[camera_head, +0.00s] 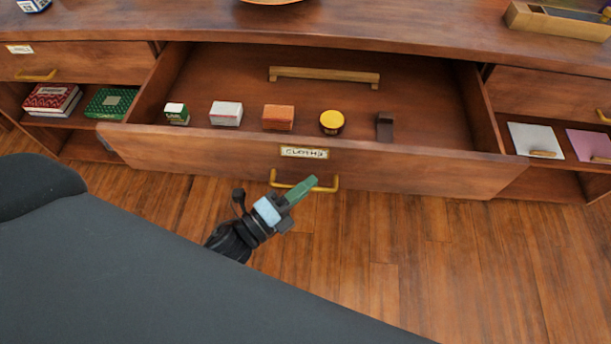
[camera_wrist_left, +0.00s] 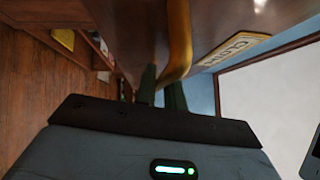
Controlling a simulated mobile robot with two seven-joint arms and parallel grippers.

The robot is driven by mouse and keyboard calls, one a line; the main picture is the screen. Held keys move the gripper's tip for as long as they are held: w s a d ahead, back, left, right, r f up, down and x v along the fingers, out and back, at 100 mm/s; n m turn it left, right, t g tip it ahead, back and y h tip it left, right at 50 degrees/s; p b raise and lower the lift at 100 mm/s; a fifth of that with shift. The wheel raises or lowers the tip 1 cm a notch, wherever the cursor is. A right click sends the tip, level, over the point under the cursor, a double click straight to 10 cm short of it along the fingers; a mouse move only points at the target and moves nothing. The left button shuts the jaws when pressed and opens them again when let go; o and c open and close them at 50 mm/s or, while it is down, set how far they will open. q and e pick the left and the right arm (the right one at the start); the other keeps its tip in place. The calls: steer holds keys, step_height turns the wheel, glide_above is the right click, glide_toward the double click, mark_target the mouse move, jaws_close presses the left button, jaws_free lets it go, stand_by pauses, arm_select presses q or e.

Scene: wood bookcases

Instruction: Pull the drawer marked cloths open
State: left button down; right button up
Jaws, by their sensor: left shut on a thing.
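The drawer marked cloths (camera_head: 420,170) stands pulled out from the middle of the bookcase, with its inside in view. Its label (camera_head: 304,152) sits at the front's middle, above a brass bar handle (camera_head: 331,187). My left gripper (camera_head: 300,190) is at the handle and shut on it. In the left wrist view the handle (camera_wrist_left: 179,45) passes between the green fingers (camera_wrist_left: 161,91), and the label (camera_wrist_left: 236,48) shows beside it. My right gripper is not in view.
In the drawer lie several small boxes, a yellow-lidded tin (camera_head: 332,122), a dark block (camera_head: 385,126) and a wooden bar (camera_head: 324,75). Books (camera_head: 52,99) and a green box (camera_head: 111,102) sit on the left shelf. Folders (camera_head: 536,141) lie at right. The wood floor (camera_head: 420,260) is clear.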

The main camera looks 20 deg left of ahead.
arm_select(q)
steer(key=c, duration=1.5)
jaws_free()
steer(key=v, duration=0.8)
steer(key=shift+d, duration=0.1)
